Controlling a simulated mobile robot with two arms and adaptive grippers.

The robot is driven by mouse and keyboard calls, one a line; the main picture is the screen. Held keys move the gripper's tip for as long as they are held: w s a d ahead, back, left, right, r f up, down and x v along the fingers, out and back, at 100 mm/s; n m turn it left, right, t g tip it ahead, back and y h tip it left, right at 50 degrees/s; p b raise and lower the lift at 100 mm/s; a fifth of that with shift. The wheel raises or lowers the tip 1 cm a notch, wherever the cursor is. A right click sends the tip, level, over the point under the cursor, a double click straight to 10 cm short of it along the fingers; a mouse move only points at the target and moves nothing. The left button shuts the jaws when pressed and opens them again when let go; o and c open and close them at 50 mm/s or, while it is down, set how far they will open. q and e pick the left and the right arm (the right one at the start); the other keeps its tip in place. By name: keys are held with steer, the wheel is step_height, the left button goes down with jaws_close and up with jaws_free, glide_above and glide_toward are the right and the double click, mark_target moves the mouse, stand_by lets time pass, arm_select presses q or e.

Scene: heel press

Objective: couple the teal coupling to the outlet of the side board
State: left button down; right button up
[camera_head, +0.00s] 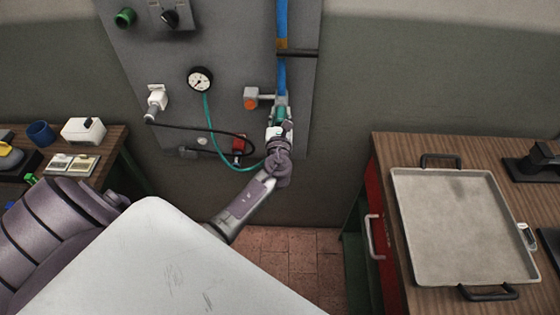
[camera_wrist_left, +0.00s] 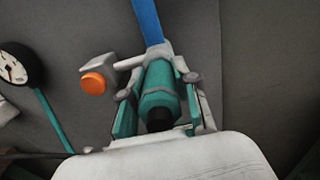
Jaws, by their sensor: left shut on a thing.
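The teal coupling (camera_wrist_left: 158,88) is a short upright cylinder with a black lower end. My left gripper (camera_head: 281,112) is shut on it, with one finger on each side, in front of the grey side board (camera_head: 225,45). In the head view the coupling (camera_head: 281,113) is small and partly hidden by the gripper. A blue pipe (camera_head: 282,75) comes down the board to just above it, and it also shows in the left wrist view (camera_wrist_left: 147,20). The joint between the coupling and what is above it is too small to judge. My right gripper is not in view.
Beside the gripper is a grey fitting with an orange knob (camera_head: 250,103). A gauge (camera_head: 200,79) has a teal hose (camera_head: 211,130) looping down towards my wrist. A black cable (camera_head: 195,129) crosses the board. A tray (camera_head: 460,225) lies on the right bench.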

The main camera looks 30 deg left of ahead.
arm_select(q)
steer(key=c, duration=1.2)
jaws_free()
steer(key=shift+r, duration=0.1)
steer(key=shift+c, duration=0.2)
steer(key=o, duration=0.5)
steer(key=shift+w+a, duration=0.1)
steer(key=shift+w, duration=0.05)
steer(key=shift+c, duration=0.2)
steer(key=shift+f, duration=0.2)
